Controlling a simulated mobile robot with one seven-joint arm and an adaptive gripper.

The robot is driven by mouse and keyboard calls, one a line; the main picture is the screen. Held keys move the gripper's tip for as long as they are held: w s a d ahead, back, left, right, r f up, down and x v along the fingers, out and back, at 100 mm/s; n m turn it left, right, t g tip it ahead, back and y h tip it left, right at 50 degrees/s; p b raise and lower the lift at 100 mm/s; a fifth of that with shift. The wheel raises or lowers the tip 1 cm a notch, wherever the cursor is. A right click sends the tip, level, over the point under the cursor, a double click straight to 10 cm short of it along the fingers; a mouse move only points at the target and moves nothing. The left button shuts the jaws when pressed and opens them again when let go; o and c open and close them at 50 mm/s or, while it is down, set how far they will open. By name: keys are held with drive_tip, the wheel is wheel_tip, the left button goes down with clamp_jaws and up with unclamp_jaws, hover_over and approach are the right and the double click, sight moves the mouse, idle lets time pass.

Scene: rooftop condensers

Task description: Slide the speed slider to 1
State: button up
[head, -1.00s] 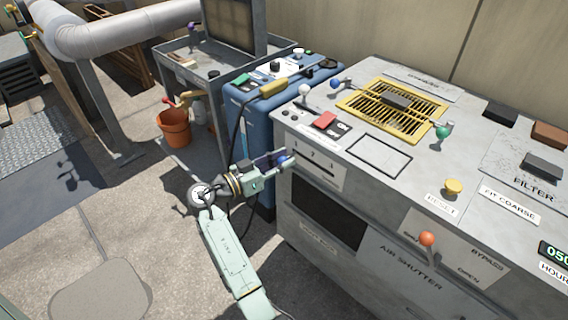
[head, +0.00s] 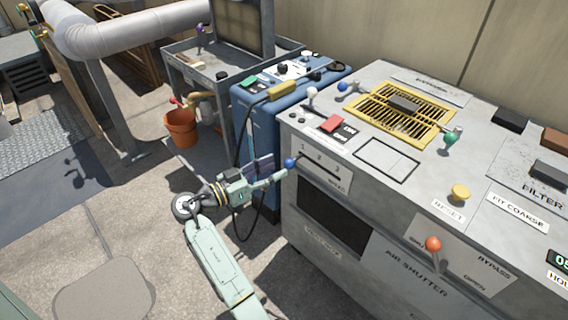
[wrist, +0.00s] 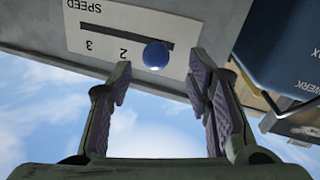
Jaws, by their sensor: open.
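The speed slider's blue round knob (head: 291,163) stands out from the front panel at the left, 1 end of its dark slot. The white plate (head: 334,178) carries the numbers 1, 2 and 3 from left to right. In the wrist view the plate (wrist: 77,40) is upside down, with 2 and 3 visible and the knob (wrist: 156,55) covering the place of 1. My gripper (head: 280,172) is just in front of the knob. In the wrist view my gripper (wrist: 158,78) is open, with the knob just beyond and between its fingertips, apart from both.
On the cabinet top are a yellow grille (head: 372,128), a red switch (head: 331,123) and a yellow reset button (head: 460,192). An orange-knobbed lever (head: 433,244) is on the front. A blue unit (head: 262,130) stands close to the left. The floor behind my gripper is clear.

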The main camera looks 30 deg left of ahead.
drive_tip(key=v, duration=0.7)
idle(0.3)
